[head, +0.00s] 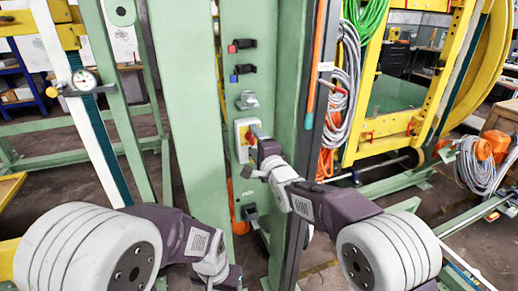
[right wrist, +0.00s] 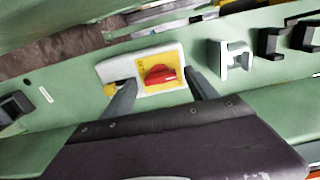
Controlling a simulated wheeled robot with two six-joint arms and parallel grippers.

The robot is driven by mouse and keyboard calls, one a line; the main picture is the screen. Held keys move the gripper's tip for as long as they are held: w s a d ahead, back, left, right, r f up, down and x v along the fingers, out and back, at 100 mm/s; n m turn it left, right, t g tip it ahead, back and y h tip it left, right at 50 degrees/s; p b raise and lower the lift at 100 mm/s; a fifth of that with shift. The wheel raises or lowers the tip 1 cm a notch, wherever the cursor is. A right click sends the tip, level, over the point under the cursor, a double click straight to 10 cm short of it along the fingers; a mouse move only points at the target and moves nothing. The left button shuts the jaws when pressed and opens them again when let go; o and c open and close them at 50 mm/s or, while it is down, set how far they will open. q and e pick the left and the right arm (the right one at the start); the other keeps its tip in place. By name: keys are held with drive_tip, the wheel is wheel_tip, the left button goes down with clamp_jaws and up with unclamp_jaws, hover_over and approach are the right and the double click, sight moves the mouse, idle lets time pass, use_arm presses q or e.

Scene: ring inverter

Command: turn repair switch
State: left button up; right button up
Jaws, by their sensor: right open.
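The repair switch is a red knob (right wrist: 160,75) on a yellow plate in a white box (right wrist: 118,70), mounted on a green column. In the head view the white switch box (head: 240,150) is partly covered by my right gripper (head: 256,133). In the right wrist view the right gripper's fingers (right wrist: 160,86) are open, one on each side of the red knob. Whether either finger touches the knob or box I cannot tell. My left gripper (head: 226,279) shows only its body at the bottom edge of the head view; its fingers are out of frame.
Red (head: 242,45) and blue (head: 242,73) controls with black parts sit higher on the green column (head: 185,110). Cable bundles (head: 343,90) hang at the right, beside a yellow frame (head: 432,90).

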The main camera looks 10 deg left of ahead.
drive_tip(key=v, duration=0.8)
drive_tip(key=shift+b, duration=0.3)
